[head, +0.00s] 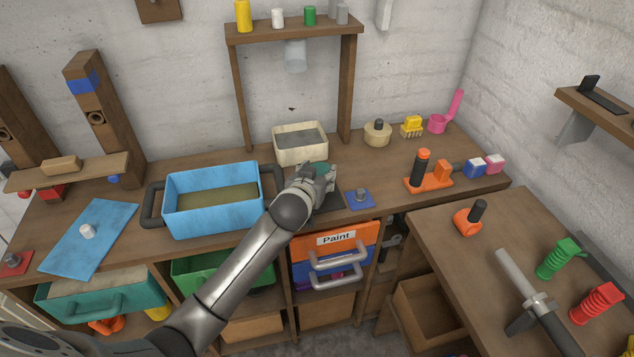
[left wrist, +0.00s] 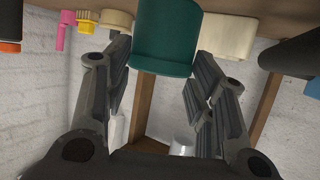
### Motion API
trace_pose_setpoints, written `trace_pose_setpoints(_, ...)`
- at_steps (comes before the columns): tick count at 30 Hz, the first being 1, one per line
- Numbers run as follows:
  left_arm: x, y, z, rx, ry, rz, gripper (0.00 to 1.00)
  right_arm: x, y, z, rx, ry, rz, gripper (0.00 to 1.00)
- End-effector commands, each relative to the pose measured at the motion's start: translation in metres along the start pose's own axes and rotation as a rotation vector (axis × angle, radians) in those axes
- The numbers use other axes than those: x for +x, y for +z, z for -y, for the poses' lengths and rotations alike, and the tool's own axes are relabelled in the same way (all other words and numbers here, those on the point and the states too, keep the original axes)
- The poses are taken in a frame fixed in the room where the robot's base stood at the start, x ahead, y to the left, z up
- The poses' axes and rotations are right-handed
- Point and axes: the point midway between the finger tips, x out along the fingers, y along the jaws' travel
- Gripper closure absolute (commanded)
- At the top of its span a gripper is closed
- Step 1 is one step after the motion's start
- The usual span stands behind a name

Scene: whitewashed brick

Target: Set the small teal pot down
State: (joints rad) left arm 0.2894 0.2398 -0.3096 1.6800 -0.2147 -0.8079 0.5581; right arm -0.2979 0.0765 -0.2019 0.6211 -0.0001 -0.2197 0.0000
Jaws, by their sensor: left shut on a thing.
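The small teal pot (head: 320,167) shows as a teal patch behind my left gripper (head: 322,182), over the back workbench. In the left wrist view the teal pot (left wrist: 166,42) sits between the fingers of my left gripper (left wrist: 162,75), which are shut on it. That view is upside down, with the bench along its top. The arm and gripper hide much of the pot in the head view. I cannot tell whether its base touches the bench. My right gripper is not in view.
A blue bin (head: 212,222) stands left of the gripper and a cream box (head: 301,156) behind it. A small blue plate with a grey knob (head: 360,196) is close on the right. A round tan pot (head: 377,134) stands further right. Bare bench (head: 365,163) lies between.

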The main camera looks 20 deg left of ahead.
Motion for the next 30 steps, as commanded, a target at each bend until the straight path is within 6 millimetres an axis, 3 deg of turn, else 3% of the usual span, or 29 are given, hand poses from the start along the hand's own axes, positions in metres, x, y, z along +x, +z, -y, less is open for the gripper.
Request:
trace_pose_setpoints(10, 0.018, 0.030, 0.002, 0.001, 0.001, 0.002, 0.75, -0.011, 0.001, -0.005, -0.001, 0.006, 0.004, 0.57)
trace_pose_setpoints(23, 0.021, 0.037, 0.002, -0.001, 0.001, 0.001, 0.75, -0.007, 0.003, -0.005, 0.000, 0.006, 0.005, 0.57)
trace_pose_setpoints(24, 0.020, 0.037, 0.002, 0.000, 0.001, 0.001, 0.45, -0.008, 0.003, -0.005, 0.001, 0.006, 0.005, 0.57)
trace_pose_setpoints(28, 0.020, 0.036, 0.002, 0.000, 0.001, 0.002, 0.28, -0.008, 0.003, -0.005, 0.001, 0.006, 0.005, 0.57)
trace_pose_setpoints(30, 0.020, 0.036, 0.003, 0.000, 0.000, 0.002, 0.27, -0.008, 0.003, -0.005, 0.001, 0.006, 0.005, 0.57)
